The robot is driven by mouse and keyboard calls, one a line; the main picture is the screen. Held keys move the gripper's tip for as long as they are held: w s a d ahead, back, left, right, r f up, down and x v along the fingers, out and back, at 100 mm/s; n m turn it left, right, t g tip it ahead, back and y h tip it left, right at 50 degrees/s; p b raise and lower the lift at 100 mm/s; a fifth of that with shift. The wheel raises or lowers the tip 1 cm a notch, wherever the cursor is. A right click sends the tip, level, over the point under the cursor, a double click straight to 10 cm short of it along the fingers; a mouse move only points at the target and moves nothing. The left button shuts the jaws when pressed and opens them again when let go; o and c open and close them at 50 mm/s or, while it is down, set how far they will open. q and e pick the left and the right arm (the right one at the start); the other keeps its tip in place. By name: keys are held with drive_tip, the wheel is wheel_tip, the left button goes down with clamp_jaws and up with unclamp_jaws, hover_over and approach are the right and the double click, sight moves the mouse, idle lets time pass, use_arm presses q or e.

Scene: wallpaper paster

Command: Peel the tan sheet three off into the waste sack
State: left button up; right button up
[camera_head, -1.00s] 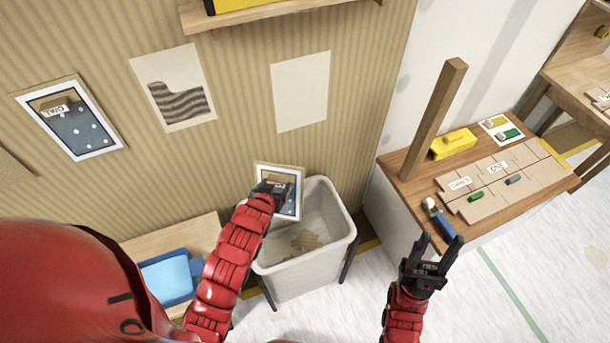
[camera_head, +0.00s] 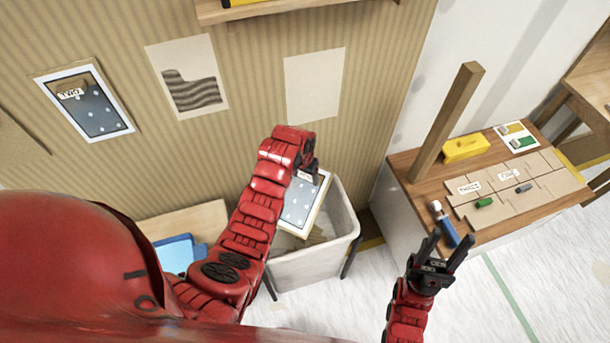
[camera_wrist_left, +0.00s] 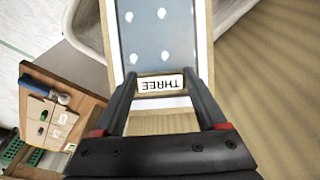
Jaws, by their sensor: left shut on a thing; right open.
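The sheet (camera_head: 302,203) is blue-grey with pale spots, a white border and a tan edge. It is tilted over the mouth of the waste sack (camera_head: 345,218), a pale grey bin-like holder on dark legs. My left gripper (camera_head: 311,174) is shut on the sheet's upper end. In the left wrist view the sheet (camera_wrist_left: 160,35) extends beyond the fingers, with a label reading THREE (camera_wrist_left: 160,84) between them. Tan scraps (camera_head: 318,236) show inside the sack, partly hidden by the sheet. My right gripper (camera_head: 450,242) is open and empty, in front of the side table.
The side table (camera_head: 408,173) at right bears a wooden post (camera_head: 445,120), a yellow block (camera_head: 466,148) and tan pieces.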

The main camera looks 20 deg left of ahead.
sight(305, 192)
use_arm(q)
wheel_tip(305, 192, down, 10)
drive_tip(key=b, duration=0.6)
idle(0.4)
drive_tip(key=o, duration=1.3)
drive_tip(key=shift+r, duration=0.1)
